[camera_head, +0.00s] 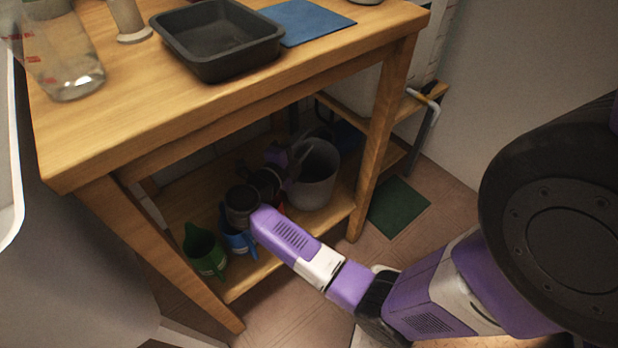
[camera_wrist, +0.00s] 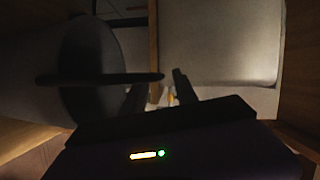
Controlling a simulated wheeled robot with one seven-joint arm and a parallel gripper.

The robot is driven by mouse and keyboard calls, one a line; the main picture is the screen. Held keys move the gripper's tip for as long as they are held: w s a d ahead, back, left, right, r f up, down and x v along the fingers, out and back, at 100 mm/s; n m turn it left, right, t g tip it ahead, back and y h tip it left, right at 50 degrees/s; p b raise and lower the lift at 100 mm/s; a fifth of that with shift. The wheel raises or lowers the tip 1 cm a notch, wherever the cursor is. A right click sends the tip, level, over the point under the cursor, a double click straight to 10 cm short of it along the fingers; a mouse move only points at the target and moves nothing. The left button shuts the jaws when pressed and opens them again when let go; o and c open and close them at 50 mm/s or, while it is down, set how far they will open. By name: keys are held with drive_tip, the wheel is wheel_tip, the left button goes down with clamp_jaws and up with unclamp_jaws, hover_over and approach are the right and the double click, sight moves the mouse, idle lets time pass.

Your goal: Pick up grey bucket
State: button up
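The grey bucket (camera_head: 318,182) stands upright on the lower shelf of the wooden table, near its right front leg. My arm reaches under the tabletop, and my gripper (camera_head: 300,158) is at the bucket's upper left side, partly in shadow. In the wrist view my gripper's (camera_wrist: 160,92) two dark fingers stand apart. A dark thin bar and a dark rounded shape lie at the left there, with the bar's end near the gap between the fingers. I cannot tell whether the fingers touch the bucket.
A green watering can (camera_head: 204,252) and a blue can (camera_head: 238,240) stand left on the lower shelf (camera_head: 240,284). The tabletop above carries a black tray (camera_head: 218,62), a blue mat (camera_head: 308,22) and a glass jar (camera_head: 70,70). A table leg (camera_head: 376,140) stands close right of the bucket.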

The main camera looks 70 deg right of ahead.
sight(312, 133)
drive_tip(key=shift+b+x, duration=0.75)
drive_tip(key=shift+x, duration=1.2)
drive_tip(key=shift+s, duration=0.1)
drive_tip(key=shift+c, duration=0.2)
clamp_jaws()
